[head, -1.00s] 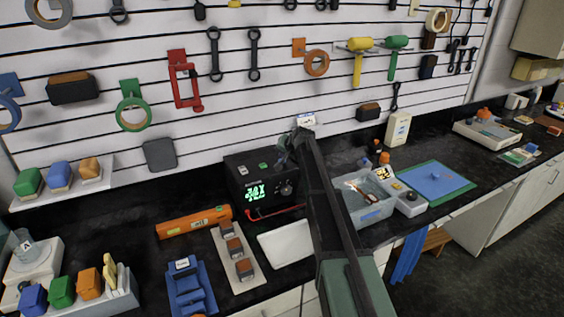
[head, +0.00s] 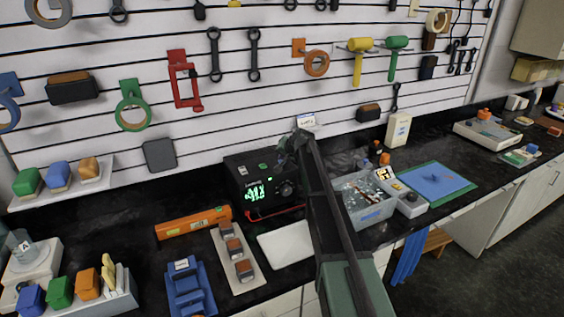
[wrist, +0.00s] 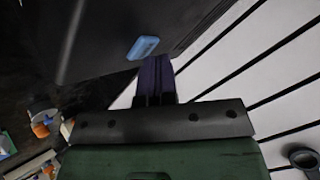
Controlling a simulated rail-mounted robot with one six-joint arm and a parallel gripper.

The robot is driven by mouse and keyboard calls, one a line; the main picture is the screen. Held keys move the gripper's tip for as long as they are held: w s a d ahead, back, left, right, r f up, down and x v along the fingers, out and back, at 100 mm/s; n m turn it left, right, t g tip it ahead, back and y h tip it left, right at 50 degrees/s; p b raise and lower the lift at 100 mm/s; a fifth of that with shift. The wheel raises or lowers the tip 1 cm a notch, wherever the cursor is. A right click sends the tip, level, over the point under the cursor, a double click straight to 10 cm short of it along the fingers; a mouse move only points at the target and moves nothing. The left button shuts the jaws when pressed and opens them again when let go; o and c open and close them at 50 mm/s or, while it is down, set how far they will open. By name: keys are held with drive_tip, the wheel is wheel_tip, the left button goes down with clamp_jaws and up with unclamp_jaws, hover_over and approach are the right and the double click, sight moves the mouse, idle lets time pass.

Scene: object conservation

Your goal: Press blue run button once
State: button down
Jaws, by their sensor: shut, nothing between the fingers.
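The blue run button (wrist: 144,47) shows in the wrist view as a small light-blue bar on a dark face of the black unit (wrist: 105,25). In the head view, the black unit (head: 239,174) stands on the bench against the wall, with a lit green display (head: 256,192) and a dark knob on its front. The button is not visible there. My gripper (wrist: 155,62) is shut and empty, its fingertips right beside the button in the wrist view. I cannot tell whether they touch it. In the head view, my arm hides part of the unit's right side.
A clear tub (head: 370,217) of liquid stands right of my arm, beside a blue mat (head: 436,179). An orange tube (head: 192,222) and a tray of small blocks (head: 249,284) lie at the left front. A white pad (head: 285,244) lies before the unit.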

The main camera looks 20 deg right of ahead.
drive_tip(key=shift+r+p, duration=0.75)
wheel_tip(320, 180, up, 5)
drive_tip(key=p, duration=0.5)
drive_tip(key=shift+r, duration=0.15)
drive_tip(key=shift+s+f, duration=0.1)
drive_tip(key=shift+f, duration=0.15)
drive_tip(key=s+a+f+n+g+b, duration=0.1)
drive_tip(key=s+a, duration=0.4)
drive_tip(key=s, duration=1)
drive_tip(key=s+a+f+n+g+h+b, duration=0.1)
drive_tip(key=s+a+f+g, duration=0.4)
drive_tip(key=s, duration=1)
drive_tip(key=s+a+f+n+g+h+b, duration=0.1)
drive_tip(key=s+a+f+n+g+b, duration=0.2)
drive_tip(key=s, duration=1.2)
drive_tip(key=shift+a+f+n, duration=0.5)
drive_tip(key=shift+a+n, duration=0.3)
drive_tip(key=shift+a, duration=0.8)
